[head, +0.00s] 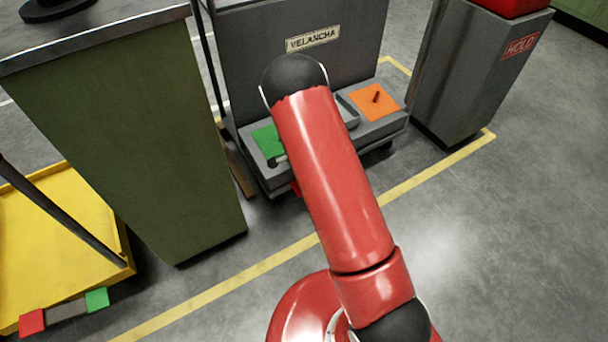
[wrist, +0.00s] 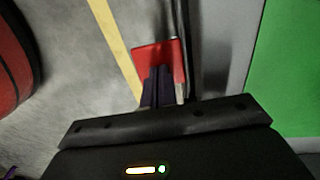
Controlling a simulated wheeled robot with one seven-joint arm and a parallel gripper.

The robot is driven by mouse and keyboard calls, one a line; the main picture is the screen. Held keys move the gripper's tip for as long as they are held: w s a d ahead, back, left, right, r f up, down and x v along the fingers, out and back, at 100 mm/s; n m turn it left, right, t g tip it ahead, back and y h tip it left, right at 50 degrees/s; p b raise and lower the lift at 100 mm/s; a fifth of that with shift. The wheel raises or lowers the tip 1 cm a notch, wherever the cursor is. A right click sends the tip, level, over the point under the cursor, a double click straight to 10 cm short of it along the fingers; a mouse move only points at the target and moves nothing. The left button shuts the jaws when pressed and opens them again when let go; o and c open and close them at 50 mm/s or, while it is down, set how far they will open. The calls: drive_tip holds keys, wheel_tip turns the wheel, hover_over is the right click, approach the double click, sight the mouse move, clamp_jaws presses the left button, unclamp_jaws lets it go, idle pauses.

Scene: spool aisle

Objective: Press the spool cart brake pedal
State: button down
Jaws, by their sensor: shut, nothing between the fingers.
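The grey spool cart marked VELANCHA (head: 312,40) stands behind my arm in the head view. Its low base carries a green panel (head: 268,141) on the left and an orange panel (head: 375,101) on the right. A small red patch (head: 295,188) shows low at the base's front edge, mostly hidden by my arm. In the wrist view a flat red pedal (wrist: 158,52) lies just beyond the fingertips of my gripper (wrist: 161,72). My gripper is shut and empty, and overlaps the pedal's near part; I cannot tell whether they touch. The head view hides my gripper behind the arm.
A green cabinet (head: 130,130) stands left of the cart, and a grey post marked HOLD (head: 470,75) right. A yellow cart (head: 60,245) at lower left has its own red (head: 31,322) and green (head: 97,300) pedals. Open floor (head: 500,240) lies at right.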

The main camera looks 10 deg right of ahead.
drive_tip(key=shift+s+a+f+b, duration=0.1)
drive_tip(key=shift+a+f+b, duration=0.25)
drive_tip(key=shift+f, duration=0.35)
drive_tip(key=shift+s+a+f, duration=0.1)
drive_tip(key=shift+f, duration=0.05)
